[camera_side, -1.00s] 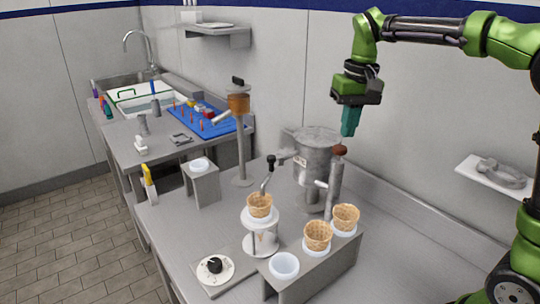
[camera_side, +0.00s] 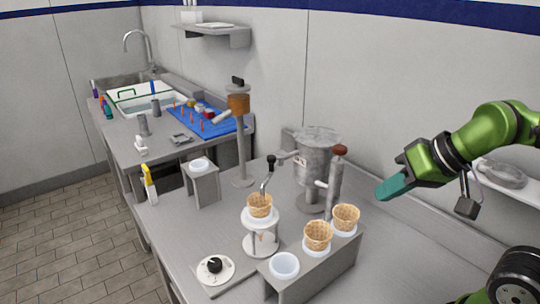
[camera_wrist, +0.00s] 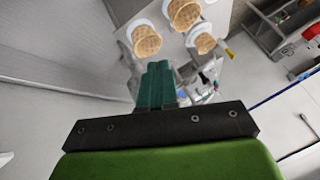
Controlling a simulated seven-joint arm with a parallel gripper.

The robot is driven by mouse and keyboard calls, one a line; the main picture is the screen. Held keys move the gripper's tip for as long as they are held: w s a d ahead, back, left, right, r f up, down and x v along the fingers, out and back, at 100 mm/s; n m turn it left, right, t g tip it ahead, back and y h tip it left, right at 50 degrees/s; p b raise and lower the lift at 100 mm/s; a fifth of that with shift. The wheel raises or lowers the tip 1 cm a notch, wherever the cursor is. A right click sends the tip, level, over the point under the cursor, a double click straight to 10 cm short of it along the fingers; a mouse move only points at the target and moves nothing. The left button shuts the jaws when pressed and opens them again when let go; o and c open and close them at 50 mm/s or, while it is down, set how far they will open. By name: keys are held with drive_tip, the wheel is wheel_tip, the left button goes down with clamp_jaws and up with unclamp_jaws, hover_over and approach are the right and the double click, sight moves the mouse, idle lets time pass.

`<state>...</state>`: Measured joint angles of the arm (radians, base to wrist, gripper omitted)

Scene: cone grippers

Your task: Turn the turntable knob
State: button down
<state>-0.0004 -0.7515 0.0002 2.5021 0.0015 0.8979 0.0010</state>
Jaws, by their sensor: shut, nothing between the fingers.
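The turntable knob is a black knob (camera_side: 214,265) on a white round dial, set on a flat grey plate at the front left of the table in the side view. A waffle cone (camera_side: 260,205) stands in a white holder (camera_side: 261,217) behind it, with a black-tipped crank above. My gripper (camera_side: 384,193) has teal fingers, shut and empty. It is in the air at the right, well apart from the knob, pointing left and slightly down. In the wrist view the fingers (camera_wrist: 156,82) lie together, with cones beyond them. I cannot make out the knob in the wrist view.
A grey stand (camera_side: 318,276) holds two cones (camera_side: 318,236) and an empty white cup (camera_side: 285,265) between my gripper and the knob. A metal canister (camera_side: 313,165) and a brown-topped post (camera_side: 335,190) stand behind. A wall shelf (camera_side: 512,186) is near my arm.

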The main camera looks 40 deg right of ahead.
drive_tip(key=c, duration=1.8)
unclamp_jaws()
drive_tip(key=shift+o, duration=1.2)
drive_tip(key=shift+a+f, duration=0.15)
drive_tip(key=o, duration=0.7)
drive_tip(key=w+a+g, duration=0.1)
drive_tip(key=w, duration=0.1)
drive_tip(key=w+a+f+n+g, duration=0.1)
drive_tip(key=a, duration=0.1)
drive_tip(key=shift+w+y, duration=0.3)
drive_tip(key=shift+w, duration=0.05)
drive_tip(key=shift+o, duration=0.6)
drive_tip(key=w+a+g, duration=0.2)
drive_tip(key=w+a, duration=0.6)
drive_tip(key=w, duration=0.2)
drive_tip(key=shift+f+m+g, duration=0.35)
drive_tip(key=shift+m+g, duration=0.05)
drive_tip(key=m+g+h, duration=0.2)
drive_tip(key=m, duration=0.7)
hover_over(214, 262)
wheel_tip(214, 262, down, 3)
wheel_tip(214, 262, down, 17)
drive_tip(key=shift+r, duration=0.15)
drive_tip(key=shift+c, duration=0.4)
drive_tip(key=c, duration=1)
